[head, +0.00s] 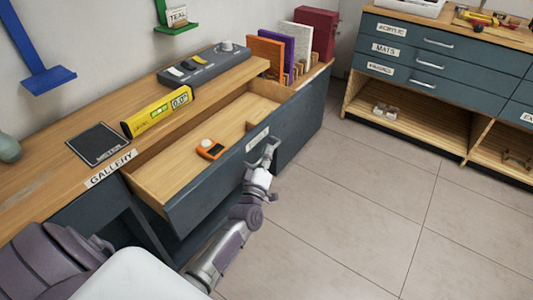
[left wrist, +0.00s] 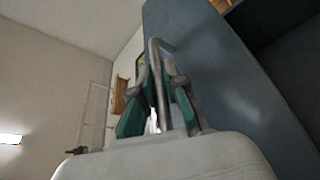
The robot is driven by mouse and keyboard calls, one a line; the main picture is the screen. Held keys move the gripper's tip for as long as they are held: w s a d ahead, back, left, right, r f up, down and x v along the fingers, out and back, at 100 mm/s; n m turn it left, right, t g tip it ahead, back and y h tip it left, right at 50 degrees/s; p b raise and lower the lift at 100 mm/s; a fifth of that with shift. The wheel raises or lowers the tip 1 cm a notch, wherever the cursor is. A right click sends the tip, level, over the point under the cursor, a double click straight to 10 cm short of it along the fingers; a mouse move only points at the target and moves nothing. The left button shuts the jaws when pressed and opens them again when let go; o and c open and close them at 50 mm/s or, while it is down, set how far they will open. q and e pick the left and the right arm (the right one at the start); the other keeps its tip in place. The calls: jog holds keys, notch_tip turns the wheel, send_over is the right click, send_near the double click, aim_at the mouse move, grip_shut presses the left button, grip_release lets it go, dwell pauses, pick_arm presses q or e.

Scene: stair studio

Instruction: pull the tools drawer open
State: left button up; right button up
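The drawer (head: 215,195) with a dark blue front stands pulled well out of the workbench, its wooden inside showing. A small white label on its front is too small to read surely. An orange device (head: 211,149) with a white round part lies inside. My left gripper (head: 266,155) is at the handle on the drawer front. In the left wrist view, its green-padded fingers (left wrist: 158,95) close in on both sides of the grey handle bar (left wrist: 157,70), and it looks shut on it. My right gripper is not in view.
On the bench (head: 45,195) are a yellow level (head: 157,111), a dark square plate (head: 98,145), a grey box (head: 205,65) and upright coloured boards. A cabinet (head: 445,60) with labelled drawers stands at the right. The tiled floor between is clear.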

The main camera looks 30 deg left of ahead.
pick_arm(q)
jog(key=shift+o, duration=0.8)
jog(key=v, duration=1.2)
